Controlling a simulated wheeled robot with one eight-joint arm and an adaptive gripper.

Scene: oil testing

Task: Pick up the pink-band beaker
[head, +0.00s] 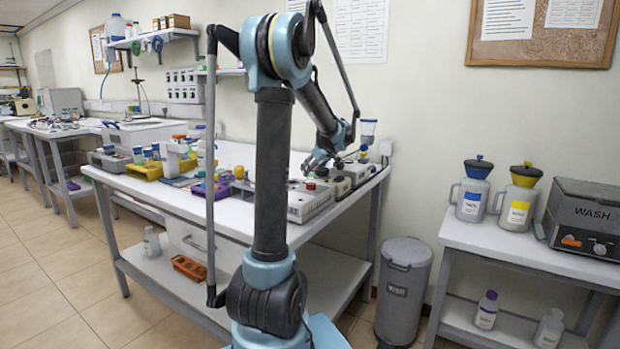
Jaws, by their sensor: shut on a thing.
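My gripper (319,161) is small in the head view, low over the right part of the long white workbench (235,222). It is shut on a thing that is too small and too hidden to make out. I cannot pick out a pink band on any beaker. A small red spot (310,185) shows just below the gripper, at the grey-white equipment there; I cannot tell what it belongs to. My arm hides part of the bench behind it.
Grey-white devices (318,199) stand close under the gripper. A purple rack (212,189) and a yellow rack (145,171) stand further left. A grey bin (402,295) stands on the floor between the bench and the wash table (540,258), which bears two jugs and a wash unit (585,220).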

